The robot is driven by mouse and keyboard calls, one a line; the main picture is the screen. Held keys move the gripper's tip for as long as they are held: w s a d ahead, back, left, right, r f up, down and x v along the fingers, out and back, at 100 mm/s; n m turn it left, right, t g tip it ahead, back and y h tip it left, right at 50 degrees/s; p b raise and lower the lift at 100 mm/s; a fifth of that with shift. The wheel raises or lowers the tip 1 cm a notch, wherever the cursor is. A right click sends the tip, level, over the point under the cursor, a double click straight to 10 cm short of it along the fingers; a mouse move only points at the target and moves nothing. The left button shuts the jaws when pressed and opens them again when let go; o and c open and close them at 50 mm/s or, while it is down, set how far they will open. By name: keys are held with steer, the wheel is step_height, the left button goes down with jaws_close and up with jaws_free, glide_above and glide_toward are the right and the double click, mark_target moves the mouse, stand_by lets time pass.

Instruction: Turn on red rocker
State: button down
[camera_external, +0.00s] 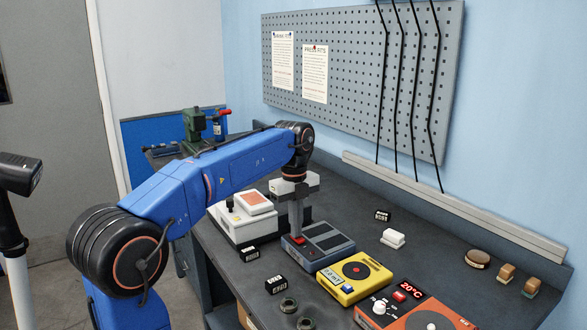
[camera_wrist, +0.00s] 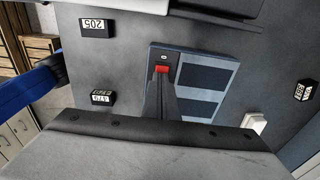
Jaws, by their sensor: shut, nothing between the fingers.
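A red rocker (camera_external: 297,240) sits at the near edge of a blue-grey box (camera_external: 328,257) with dark panels on top. In the wrist view the rocker (camera_wrist: 161,71) shows just beyond my fingertips, on the left part of the box (camera_wrist: 232,68). My gripper (camera_external: 296,230) points down over the rocker, its fingers shut and empty. In the wrist view the fingers of my gripper (camera_wrist: 162,84) end at the rocker's lower edge. I cannot tell whether they touch it, or which way the rocker is tipped.
A yellow box (camera_external: 355,277) and an orange unit with a 20°C display (camera_external: 411,289) stand to the right. A white device (camera_external: 237,219) is close on the left. Small black number blocks (camera_external: 275,284) lie around on the dark bench.

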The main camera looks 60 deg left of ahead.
step_height(320, 180, up, 14)
steer(key=shift+a, duration=0.45)
stand_by(0.4)
steer(key=shift+w+r+h, duration=0.1)
steer(key=shift+h, duration=0.3)
steer(key=f, duration=0.4)
steer(key=d+f, duration=0.1)
steer(key=f, duration=0.4)
steer(key=d+f, duration=0.1)
steer(key=f, duration=0.4)
